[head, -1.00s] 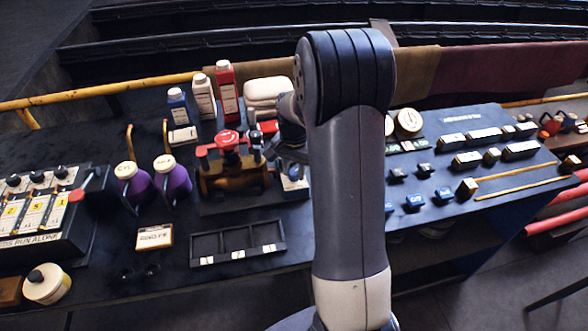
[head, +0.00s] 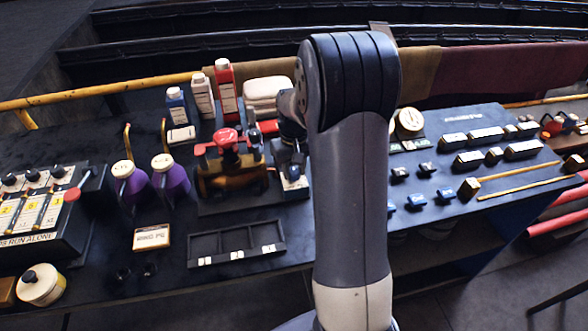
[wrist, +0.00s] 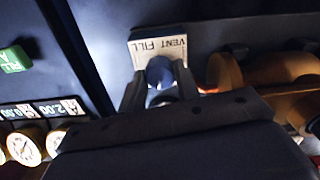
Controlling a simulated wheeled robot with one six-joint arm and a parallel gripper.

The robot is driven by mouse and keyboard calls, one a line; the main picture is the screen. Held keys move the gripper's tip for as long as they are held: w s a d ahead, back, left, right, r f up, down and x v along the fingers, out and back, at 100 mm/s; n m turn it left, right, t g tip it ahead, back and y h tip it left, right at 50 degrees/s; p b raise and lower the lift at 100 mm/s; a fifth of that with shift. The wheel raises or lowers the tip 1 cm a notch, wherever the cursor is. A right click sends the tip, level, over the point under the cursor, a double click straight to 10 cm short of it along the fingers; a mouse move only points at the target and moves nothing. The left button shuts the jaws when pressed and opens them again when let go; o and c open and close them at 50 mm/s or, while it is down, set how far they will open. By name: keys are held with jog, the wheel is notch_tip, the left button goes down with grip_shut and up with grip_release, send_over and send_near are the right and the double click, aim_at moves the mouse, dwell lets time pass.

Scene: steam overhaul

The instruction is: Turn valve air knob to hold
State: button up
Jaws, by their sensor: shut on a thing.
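The valve air knob (wrist: 160,70) is a blue, rounded knob in the middle of the wrist view. It stands in front of a cream label plate (wrist: 145,48) that reads VENT and FILL; no HOLD mark is readable. My gripper (wrist: 158,84) has one finger on each side of the knob and is shut on it. The knob's lower part and its pointing direction are hidden by the fingers. In the head view my gripper (head: 291,166) is at the small plate (head: 294,184), just right of the brass valve body, and hides the knob.
The brass valve body (head: 230,180) with red handles (head: 227,138) stands close left of my gripper. A sloped panel with blue switches (head: 416,202) is to the right, partly behind my arm.

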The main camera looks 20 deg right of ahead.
aim_at(294, 171)
jog(key=shift+n, duration=1)
jog(key=o, duration=1)
jog(key=shift+c, duration=0.2)
notch_tip(294, 171, up, 11)
jog(key=shift+b, duration=0.45)
jog(key=shift+f, duration=0.1)
